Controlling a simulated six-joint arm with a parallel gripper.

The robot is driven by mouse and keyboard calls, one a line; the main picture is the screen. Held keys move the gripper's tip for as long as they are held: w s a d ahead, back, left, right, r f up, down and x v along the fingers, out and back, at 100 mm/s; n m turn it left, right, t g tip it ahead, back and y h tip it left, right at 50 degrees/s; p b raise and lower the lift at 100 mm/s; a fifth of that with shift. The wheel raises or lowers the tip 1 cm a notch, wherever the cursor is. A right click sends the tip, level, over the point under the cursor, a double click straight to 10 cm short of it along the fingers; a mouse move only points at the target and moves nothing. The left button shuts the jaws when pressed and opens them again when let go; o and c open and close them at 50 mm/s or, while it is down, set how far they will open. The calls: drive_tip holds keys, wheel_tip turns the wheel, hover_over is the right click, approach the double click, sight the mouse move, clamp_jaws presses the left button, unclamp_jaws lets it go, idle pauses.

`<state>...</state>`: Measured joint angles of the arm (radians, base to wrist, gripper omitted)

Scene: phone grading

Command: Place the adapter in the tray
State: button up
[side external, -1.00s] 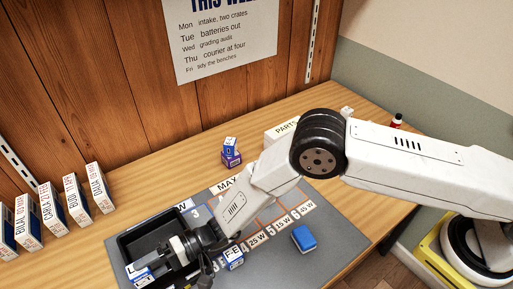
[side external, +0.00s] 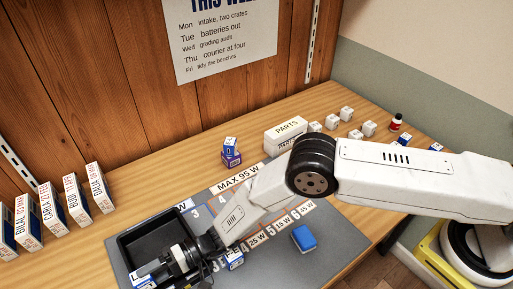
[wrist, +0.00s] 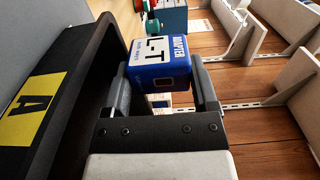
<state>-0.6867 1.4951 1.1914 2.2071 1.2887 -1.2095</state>
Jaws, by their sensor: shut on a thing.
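The adapter (wrist: 158,62) is a small blue and white block marked L-T. My gripper (wrist: 160,85) is shut on it, with a dark finger on each side. In the side external view the adapter (side external: 144,281) is at the lower left, by the front end of the black tray (side external: 126,244), and my gripper (side external: 163,270) covers part of that end. In the wrist view the tray's dark wall (wrist: 62,35) with a yellow A label is close to the left of the gripper. I cannot tell whether the adapter is over the tray floor.
Another blue and white block (side external: 234,259) stands on the grey mat by my wrist. A blue block (side external: 304,238) lies on the mat to the right. Two stacked blocks (side external: 231,152), a PARTS box (side external: 285,133) and several white cubes (side external: 346,114) stand behind. Upright boxes (side external: 76,194) line the left.

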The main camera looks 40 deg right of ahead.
sight(152, 274)
drive_tip(key=shift+f, duration=0.55)
drive_tip(key=o, duration=1.2)
drive_tip(key=shift+s+d+f, duration=0.1)
drive_tip(key=shift+o, duration=0.2)
drive_tip(key=shift+r, duration=0.6)
drive_tip(key=d, duration=0.3)
drive_tip(key=shift+r, duration=0.1)
wheel_tip(152, 274, up, 7)
drive_tip(key=shift+a, duration=0.1)
